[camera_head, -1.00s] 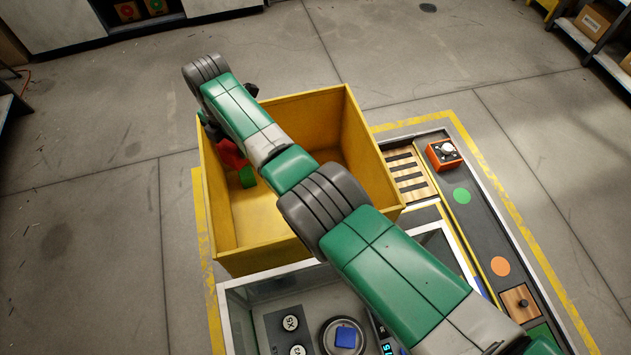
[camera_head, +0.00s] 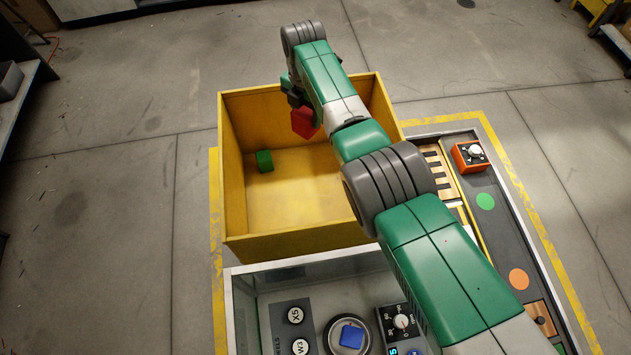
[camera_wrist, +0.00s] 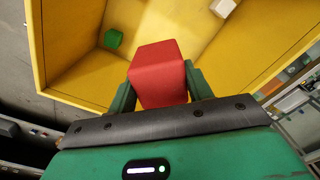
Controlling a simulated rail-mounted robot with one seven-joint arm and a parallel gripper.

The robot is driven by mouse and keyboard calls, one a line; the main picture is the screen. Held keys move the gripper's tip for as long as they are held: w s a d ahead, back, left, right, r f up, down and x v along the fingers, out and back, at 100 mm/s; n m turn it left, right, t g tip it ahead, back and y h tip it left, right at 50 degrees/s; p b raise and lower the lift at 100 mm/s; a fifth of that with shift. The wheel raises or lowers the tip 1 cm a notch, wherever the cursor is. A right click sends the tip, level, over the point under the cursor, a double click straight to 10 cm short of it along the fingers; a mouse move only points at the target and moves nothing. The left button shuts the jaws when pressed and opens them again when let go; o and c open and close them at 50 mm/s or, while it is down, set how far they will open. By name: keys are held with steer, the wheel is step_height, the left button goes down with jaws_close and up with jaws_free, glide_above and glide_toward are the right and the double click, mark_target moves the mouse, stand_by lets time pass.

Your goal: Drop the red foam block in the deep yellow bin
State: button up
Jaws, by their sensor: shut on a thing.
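The red foam block (camera_wrist: 158,75) is clamped between the two fingers of my gripper (camera_wrist: 157,88) in the wrist view. In the head view the red block (camera_head: 304,122) shows partly, below my wrist, over the deep yellow bin (camera_head: 233,190). My gripper (camera_head: 297,103) is over the back part of the bin, near its rim. The bin also fills much of the wrist view (camera_wrist: 70,40). How far the block is above the bin floor is hard to tell.
A green block (camera_head: 264,161) lies on the bin floor at the left. A glass-sided case with a blue block (camera_head: 351,336) stands in front of the bin. An orange box with a white knob (camera_head: 470,155) sits on the bench to the right. Much of the bin floor is bare.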

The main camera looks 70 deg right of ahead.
step_height(320, 180, down, 2)
steer(key=shift+f+b, duration=0.1)
steer(key=shift+b, duration=0.4)
steer(key=o, duration=1.1)
steer(key=shift+c, duration=0.2)
step_height(320, 180, up, 8)
steer(key=p, duration=0.4)
steer(key=shift+p, duration=0.3)
